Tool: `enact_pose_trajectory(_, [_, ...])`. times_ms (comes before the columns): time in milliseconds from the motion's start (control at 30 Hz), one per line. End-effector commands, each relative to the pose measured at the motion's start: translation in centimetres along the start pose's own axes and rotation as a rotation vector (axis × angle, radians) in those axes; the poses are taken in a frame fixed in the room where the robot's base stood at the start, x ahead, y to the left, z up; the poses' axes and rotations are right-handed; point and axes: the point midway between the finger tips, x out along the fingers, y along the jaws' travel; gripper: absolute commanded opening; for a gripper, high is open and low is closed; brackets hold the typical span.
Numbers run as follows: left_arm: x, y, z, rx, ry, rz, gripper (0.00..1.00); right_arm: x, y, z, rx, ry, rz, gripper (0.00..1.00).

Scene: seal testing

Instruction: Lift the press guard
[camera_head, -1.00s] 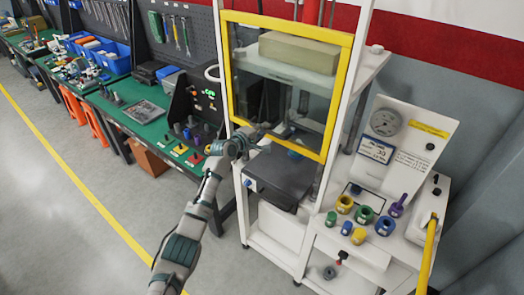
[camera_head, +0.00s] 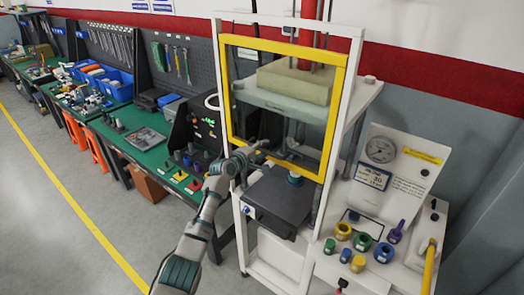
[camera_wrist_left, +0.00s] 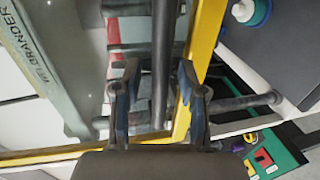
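The press guard (camera_head: 338,112) is a clear panel in a yellow frame on the front of the white press, and it is down. A yellow lower corner of its frame also shows in the wrist view (camera_wrist_left: 183,124). My left gripper (camera_head: 259,150) is at the guard's lower edge, towards its left side. In the wrist view its two dark fingers (camera_wrist_left: 158,80) stand apart, with the yellow frame near the right finger. Whether they touch the frame I cannot tell. My right gripper is not in view.
A dark block (camera_head: 278,197) sits in the press below the guard. To the right, a white panel with a gauge (camera_head: 380,150) stands behind several coloured rings. A green workbench (camera_head: 150,150) with tools lies to the left. The floor in front is clear.

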Motion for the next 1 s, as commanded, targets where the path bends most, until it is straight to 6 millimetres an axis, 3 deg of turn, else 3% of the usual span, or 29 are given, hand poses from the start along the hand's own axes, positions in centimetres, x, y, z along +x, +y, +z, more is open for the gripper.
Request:
enact_pose_trajectory(233, [-0.4, 0.0, -0.1, 0.0, 0.0, 0.0, 0.41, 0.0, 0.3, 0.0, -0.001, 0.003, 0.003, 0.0])
enact_pose_trajectory(367, [-1.7, -0.1, -0.2, 0.001, 0.0, 0.002, 0.41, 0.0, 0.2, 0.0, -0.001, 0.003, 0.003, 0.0])
enact_pose_trajectory(800, [-9.4, -0.1, 0.0, 0.001, 0.002, -0.001, 0.41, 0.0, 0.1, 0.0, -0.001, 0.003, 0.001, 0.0])
enact_pose_trajectory(1000, [-11.3, -0.1, 0.0, 0.001, 0.0, -0.002, 0.41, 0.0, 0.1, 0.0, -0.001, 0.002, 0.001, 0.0])
